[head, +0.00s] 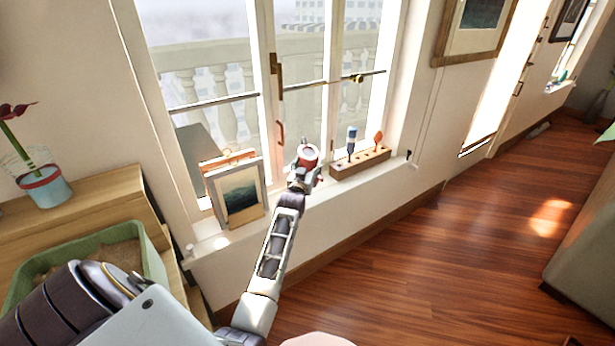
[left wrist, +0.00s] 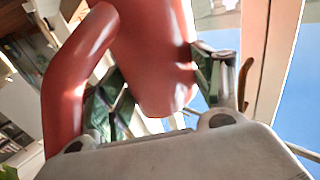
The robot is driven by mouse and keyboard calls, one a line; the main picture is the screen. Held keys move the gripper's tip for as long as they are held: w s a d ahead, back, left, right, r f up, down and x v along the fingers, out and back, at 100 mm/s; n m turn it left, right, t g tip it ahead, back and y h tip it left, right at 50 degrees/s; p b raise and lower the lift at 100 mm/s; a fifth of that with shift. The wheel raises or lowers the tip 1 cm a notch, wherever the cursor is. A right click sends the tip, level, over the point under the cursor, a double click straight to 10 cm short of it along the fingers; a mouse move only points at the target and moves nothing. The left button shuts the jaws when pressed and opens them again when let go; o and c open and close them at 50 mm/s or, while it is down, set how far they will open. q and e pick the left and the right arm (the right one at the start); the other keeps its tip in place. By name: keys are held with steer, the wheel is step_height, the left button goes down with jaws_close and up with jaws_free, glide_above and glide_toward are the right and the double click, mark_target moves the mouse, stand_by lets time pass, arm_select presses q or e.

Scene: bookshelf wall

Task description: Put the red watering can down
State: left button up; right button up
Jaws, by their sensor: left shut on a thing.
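The red watering can (head: 307,154) is at the end of my left arm in the head view, in front of the window and above the white sill. My left gripper (head: 303,174) is shut on it. In the left wrist view, the red can (left wrist: 150,60) fills the upper middle, with its curved red handle or spout on the left. The fingers of my left gripper (left wrist: 160,95) lie on both sides of the can's body. I cannot tell whether the can touches the sill. My right gripper is not in view.
On the sill (head: 225,240), a framed picture (head: 238,192) leans left of the can, and a wooden block holder (head: 360,162) with small tools stands to its right. A shelf with a green tray (head: 150,255) and a potted plant (head: 45,187) is at left. The wooden floor (head: 430,270) is clear.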

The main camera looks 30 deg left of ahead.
arm_select(q)
steer(key=shift+r, duration=0.1)
steer(key=shift+f, duration=0.55)
steer(key=shift+f+b, duration=0.5)
steer(key=shift+f, duration=1)
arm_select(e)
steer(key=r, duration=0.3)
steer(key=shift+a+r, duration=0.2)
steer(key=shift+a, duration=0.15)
arm_select(q)
steer(key=shift+f, duration=0.2)
steer(key=shift+f, duration=0.15)
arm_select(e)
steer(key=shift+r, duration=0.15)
